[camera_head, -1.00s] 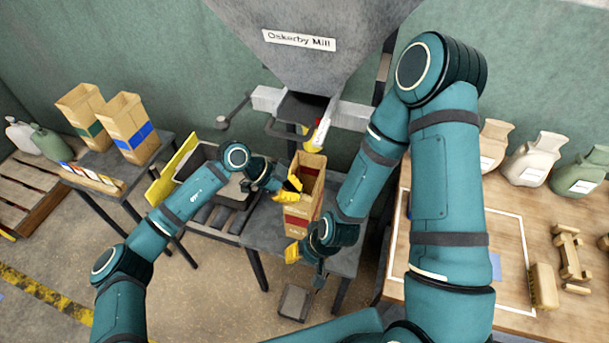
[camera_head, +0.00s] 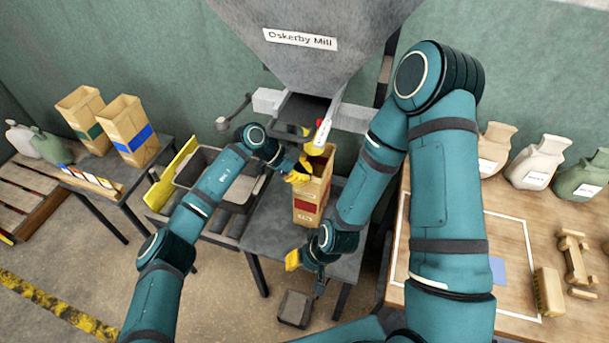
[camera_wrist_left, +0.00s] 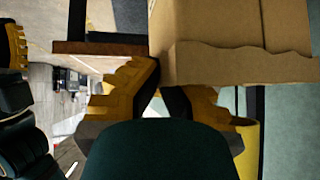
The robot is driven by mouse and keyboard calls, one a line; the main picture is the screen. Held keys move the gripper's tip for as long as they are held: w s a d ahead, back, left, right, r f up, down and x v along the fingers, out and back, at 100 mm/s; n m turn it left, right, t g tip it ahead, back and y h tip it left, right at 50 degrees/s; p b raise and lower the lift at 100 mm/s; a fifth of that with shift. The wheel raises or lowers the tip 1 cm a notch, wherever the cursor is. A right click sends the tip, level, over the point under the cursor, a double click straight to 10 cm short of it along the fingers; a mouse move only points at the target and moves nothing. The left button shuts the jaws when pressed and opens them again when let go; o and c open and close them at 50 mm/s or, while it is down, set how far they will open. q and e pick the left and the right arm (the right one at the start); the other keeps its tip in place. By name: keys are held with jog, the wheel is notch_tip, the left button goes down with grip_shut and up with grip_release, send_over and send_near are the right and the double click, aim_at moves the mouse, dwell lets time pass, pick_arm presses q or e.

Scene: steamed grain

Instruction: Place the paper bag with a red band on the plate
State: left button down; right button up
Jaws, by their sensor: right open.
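The paper bag with a red band (camera_head: 309,208) is upright and open-topped under the mill hopper, over the grey table (camera_head: 262,218). My left gripper (camera_head: 301,172) is shut on the bag's upper left edge. In the left wrist view the bag (camera_wrist_left: 235,35) fills the upper right, and its wavy rim covers part of one yellow finger of the left gripper (camera_wrist_left: 162,85). My right gripper (camera_head: 305,264) is open and empty, below and in front of the bag. I cannot single out a plate. Whether the bag's base touches the table is unclear.
The grey hopper (camera_head: 310,72) and its spout hang close above the bag. A grey bin (camera_head: 205,165) is to the left. Bags with a green band (camera_head: 84,112) and a blue band (camera_head: 126,130) stand on a left table. A wooden workbench (camera_head: 510,225) is at right.

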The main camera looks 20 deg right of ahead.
pick_arm(q)
jog(key=shift+f+p, duration=0.5)
jog(key=shift+f, duration=0.05)
jog(key=c, duration=1.7)
grip_release()
jog(key=o, duration=0.6)
jog(key=shift+c, duration=0.2)
jog(key=shift+r+b, duration=0.45)
jog(key=shift+b, duration=0.15)
jog(key=shift+w+a+r, duration=0.2)
jog(key=shift+a+r, duration=0.2)
jog(key=shift+r, duration=0.2)
jog(key=w+a, duration=0.4)
jog(key=a, duration=0.7)
jog(key=shift+w+p, duration=0.15)
jog(key=shift+p, duration=0.3)
jog(key=shift+a, duration=0.1)
